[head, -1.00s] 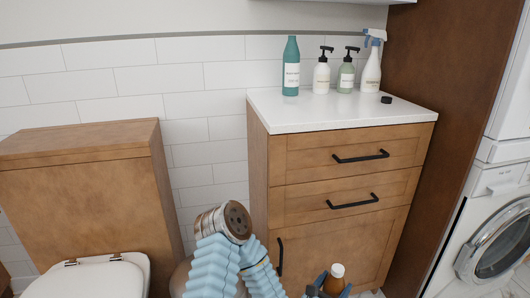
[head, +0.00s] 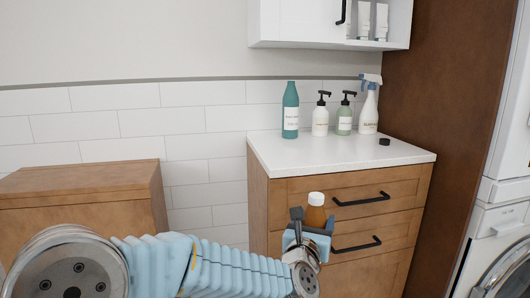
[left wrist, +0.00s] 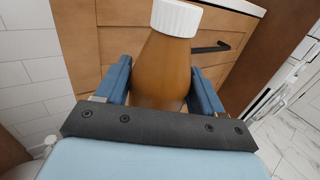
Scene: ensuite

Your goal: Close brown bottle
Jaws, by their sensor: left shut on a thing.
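The brown bottle (head: 316,215) is upright in my left gripper (head: 312,223), in front of the cabinet's drawers and below the counter's height. A white ribbed cap (head: 316,198) sits on top of it. In the left wrist view the amber body (left wrist: 163,72) is between the two blue fingers, and the white ribbed cap (left wrist: 176,18) shows at the top edge. I cannot tell how tightly the cap sits. A small black cap-like piece (head: 384,142) lies on the countertop at the right. My right gripper is not in view.
The white countertop (head: 300,155) carries a teal bottle (head: 290,112), two pump bottles (head: 320,118) and a spray bottle (head: 369,110) along the back. Its front is clear. Black drawer handles (head: 361,199) stick out near the bottle. A white wall cabinet (head: 295,22) hangs above.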

